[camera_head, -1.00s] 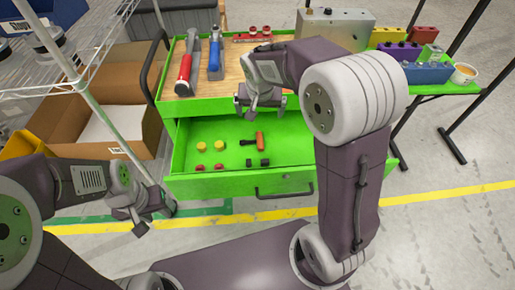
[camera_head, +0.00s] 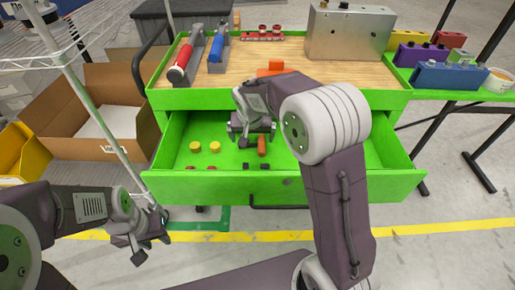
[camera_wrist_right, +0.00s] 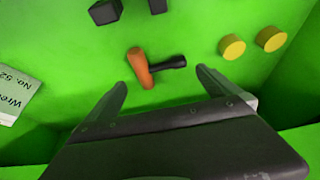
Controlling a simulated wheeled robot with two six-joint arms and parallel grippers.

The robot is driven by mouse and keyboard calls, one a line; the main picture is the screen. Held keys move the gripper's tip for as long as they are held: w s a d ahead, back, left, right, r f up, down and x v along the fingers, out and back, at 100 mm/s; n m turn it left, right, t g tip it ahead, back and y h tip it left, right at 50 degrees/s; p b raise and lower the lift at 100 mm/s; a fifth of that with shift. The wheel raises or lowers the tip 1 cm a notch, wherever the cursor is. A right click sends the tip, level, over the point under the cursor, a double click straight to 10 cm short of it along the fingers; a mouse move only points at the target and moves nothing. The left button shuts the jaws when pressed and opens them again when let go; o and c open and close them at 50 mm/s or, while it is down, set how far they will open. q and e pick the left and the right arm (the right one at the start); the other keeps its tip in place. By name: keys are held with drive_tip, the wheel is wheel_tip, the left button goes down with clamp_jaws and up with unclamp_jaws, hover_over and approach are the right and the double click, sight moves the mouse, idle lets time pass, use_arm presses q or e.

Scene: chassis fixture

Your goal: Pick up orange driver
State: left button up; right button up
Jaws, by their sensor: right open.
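The orange driver (camera_head: 262,146) lies in the open green drawer (camera_head: 340,184), partly hidden by my right gripper in the head view. The right wrist view shows its orange handle (camera_wrist_right: 141,68) with a black shaft pointing right. My right gripper (camera_head: 251,140) is open and empty over the drawer. In the right wrist view its two fingers (camera_wrist_right: 162,80) stand apart, with the driver beyond and between their tips, not touching. My left gripper (camera_head: 147,243) looks open and empty, outside the drawer at lower left.
Yellow round pieces (camera_wrist_right: 232,47) and black blocks (camera_wrist_right: 104,12) lie in the drawer around the driver. A label (camera_wrist_right: 14,92) is at the wrist view's left. The worktop above holds a red tool (camera_head: 182,62), a blue tool (camera_head: 218,52) and a metal box (camera_head: 348,35).

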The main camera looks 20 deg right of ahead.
sight(252, 144)
drive_tip(key=shift+f+b, duration=0.3)
drive_tip(key=shift+f, duration=0.1)
drive_tip(key=b+x, duration=0.2)
drive_tip(key=x, duration=0.2)
drive_tip(key=shift+f+b, duration=0.2)
drive_tip(key=shift+b, duration=0.15)
drive_tip(key=shift+r, duration=0.1)
drive_tip(key=c, duration=1.2)
drive_tip(key=shift+c, duration=0.2)
drive_tip(key=shift+r, duration=0.1)
